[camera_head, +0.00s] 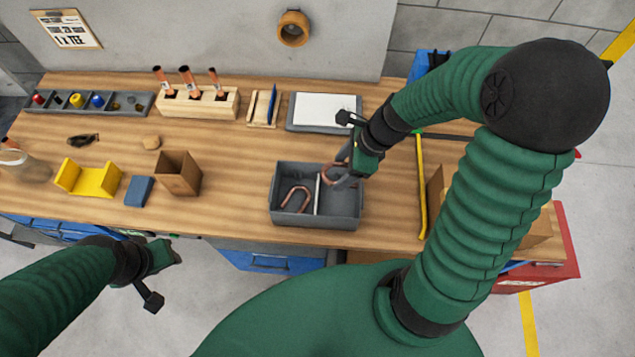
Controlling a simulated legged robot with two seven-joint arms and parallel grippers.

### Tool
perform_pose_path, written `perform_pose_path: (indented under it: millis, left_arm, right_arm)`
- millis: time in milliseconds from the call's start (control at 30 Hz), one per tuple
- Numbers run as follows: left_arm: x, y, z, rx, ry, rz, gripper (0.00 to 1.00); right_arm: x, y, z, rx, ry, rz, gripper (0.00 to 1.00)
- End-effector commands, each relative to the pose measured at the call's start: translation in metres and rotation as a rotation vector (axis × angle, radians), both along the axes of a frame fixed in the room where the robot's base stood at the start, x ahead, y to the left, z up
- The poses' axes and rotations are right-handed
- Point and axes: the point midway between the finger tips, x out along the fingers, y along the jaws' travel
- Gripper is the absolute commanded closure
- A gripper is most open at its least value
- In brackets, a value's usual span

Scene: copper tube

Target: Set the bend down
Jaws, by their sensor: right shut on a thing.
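A copper bend (330,174) is held in my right gripper (346,178), which is shut on it over the right compartment of a grey divided bin (283,217). The gripper hides part of the bend, and I cannot tell whether it touches the bin floor. Another U-shaped copper bend (295,197) lies in the left compartment. A thin light divider (317,195) stands between the two. My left gripper (165,277) is off the table's front edge at lower left, with nothing seen in it; its jaws are not clear.
A brown open box (178,174), a blue block (139,191) and a yellow cradle (92,181) stand left of the bin. A wooden rack with copper tubes (197,103) and a grey-framed white pad (322,110) are behind. Bare wood (235,165) lies between box and bin.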

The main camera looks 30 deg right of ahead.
Motion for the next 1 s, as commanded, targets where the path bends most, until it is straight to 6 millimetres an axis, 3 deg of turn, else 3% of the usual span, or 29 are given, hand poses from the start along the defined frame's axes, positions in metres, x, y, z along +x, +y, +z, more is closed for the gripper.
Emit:
perform_pose_path:
  millis: [200,400,567,767,967,1000]
  left_arm:
    - [0.0,0.0,-0.006,0.0,0.001,0.0,0.64]
    - [0.0,0.0,-0.007,0.0,0.0,0.0,0.64]
    - [0.0,0.0,-0.007,0.0,0.0,0.0,0.64]
    - [0.0,0.0,-0.006,0.0,0.0,0.0,0.64]
    - [0.0,0.0,-0.006,0.0,0.0,0.0,0.64]
    - [0.0,0.0,-0.006,0.0,0.0,0.0,0.64]
  right_arm:
    - [0.002,0.003,-0.069,0.009,0.01,0.004,0.77]
    - [0.003,0.004,-0.112,0.006,0.009,0.009,0.77]
    - [0.003,0.003,-0.129,0.004,0.007,0.01,0.77]
    - [0.002,0.003,-0.162,0.005,0.006,0.01,0.77]
    - [0.004,0.002,-0.166,0.001,0.005,0.012,0.77]
    - [0.004,0.002,-0.166,0.001,0.005,0.012,0.32]
